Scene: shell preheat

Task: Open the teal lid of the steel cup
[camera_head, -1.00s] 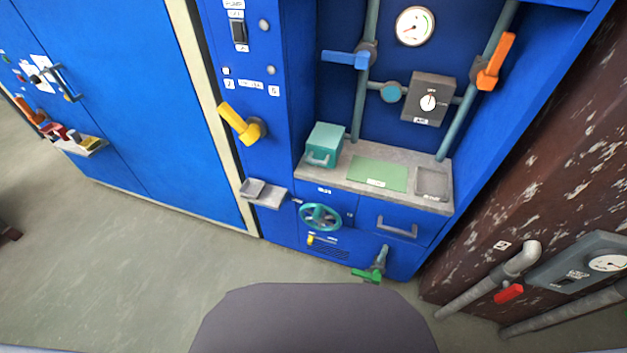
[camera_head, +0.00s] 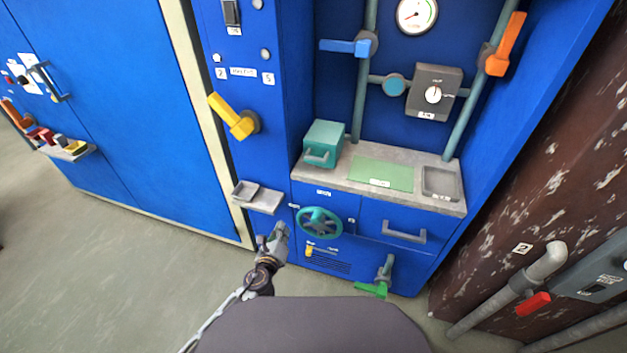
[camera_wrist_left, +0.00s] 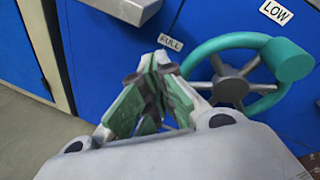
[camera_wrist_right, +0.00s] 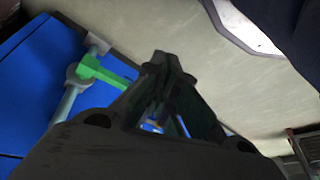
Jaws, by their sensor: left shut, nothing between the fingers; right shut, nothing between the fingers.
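A teal box-shaped cover (camera_head: 323,143) with a handle on its front stands at the left end of the grey counter (camera_head: 350,187). It looks closed. I cannot make out a steel cup; it may be hidden under the teal cover. My left gripper (camera_head: 280,232) is shut and empty, below and to the left of the cover, in front of the blue cabinet. In the left wrist view its fingers (camera_wrist_left: 158,68) are beside the teal handwheel. My right gripper (camera_wrist_right: 160,68) is shut and empty in its wrist view, and is not seen in the head view.
The teal handwheel (camera_head: 319,223) sticks out from the cabinet front, right of my left gripper. A small grey shelf (camera_head: 262,201) juts out above that gripper. A yellow lever (camera_head: 232,117), a blue lever (camera_head: 344,47) and a green-handled valve (camera_head: 373,289) also protrude. A green mat (camera_head: 381,174) lies on the counter.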

